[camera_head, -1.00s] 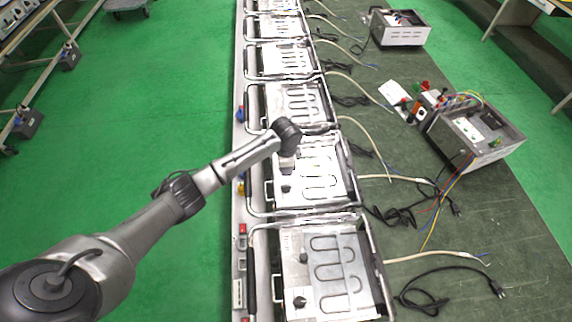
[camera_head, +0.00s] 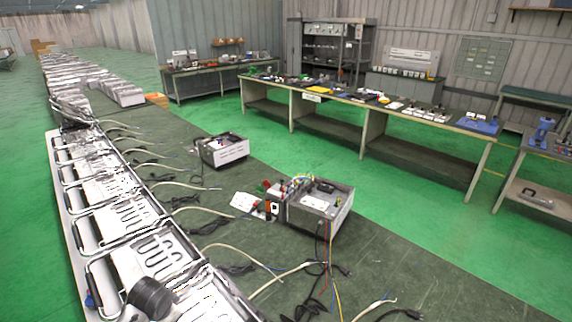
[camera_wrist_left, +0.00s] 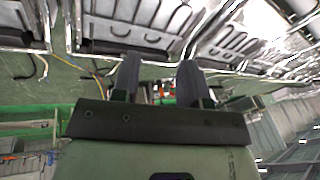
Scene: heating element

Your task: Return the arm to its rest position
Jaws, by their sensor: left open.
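My left gripper (camera_wrist_left: 158,80) shows in the left wrist view with its two dark fingers apart and nothing between them. The row of heating element units (camera_wrist_left: 140,20) lies beyond the fingertips there. In the head view only a dark rounded part of my left arm shows at the bottom left, over the nearest units; the gripper itself is out of that view. The heating element units (camera_head: 150,245) run in a long line along the left side of the bench. My right gripper is in neither view.
A grey-green bench (camera_head: 400,275) carries loose cables and plugs. An open wired box (camera_head: 325,205) stands on it, with a smaller box (camera_head: 222,150) behind. Long workbenches (camera_head: 370,105) stand along the back. Green floor lies between them.

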